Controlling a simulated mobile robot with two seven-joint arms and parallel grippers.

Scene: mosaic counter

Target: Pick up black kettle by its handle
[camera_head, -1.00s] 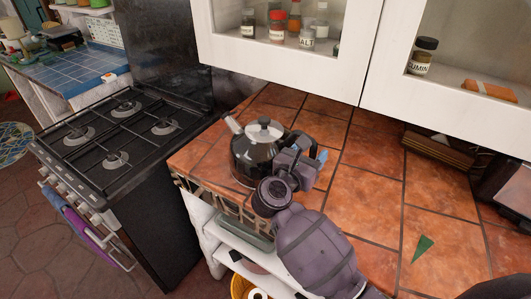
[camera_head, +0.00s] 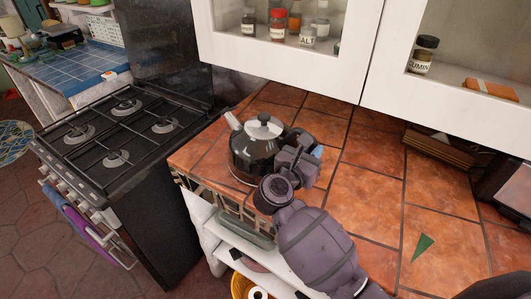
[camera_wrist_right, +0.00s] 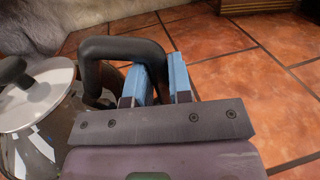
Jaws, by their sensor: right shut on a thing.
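The black kettle (camera_head: 254,153) stands upright on the tiled counter, its spout to the left and its handle to the right. Its shiny body and grey lid show at the left of the right wrist view (camera_wrist_right: 30,105). My right gripper (camera_head: 308,154) is at the handle side of the kettle. In the wrist view, its blue fingers (camera_wrist_right: 160,78) are shut on the black handle (camera_wrist_right: 112,47), one on each side of its outer upright part. The head view mostly hides the handle behind the gripper. My left gripper is not in view.
The orange tiled counter (camera_head: 370,190) is mostly clear to the right, with a green shard (camera_head: 423,247) on it. A black gas stove (camera_head: 110,140) stands to the left. White wall cabinets (camera_head: 285,62) holding spice jars hang above the back.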

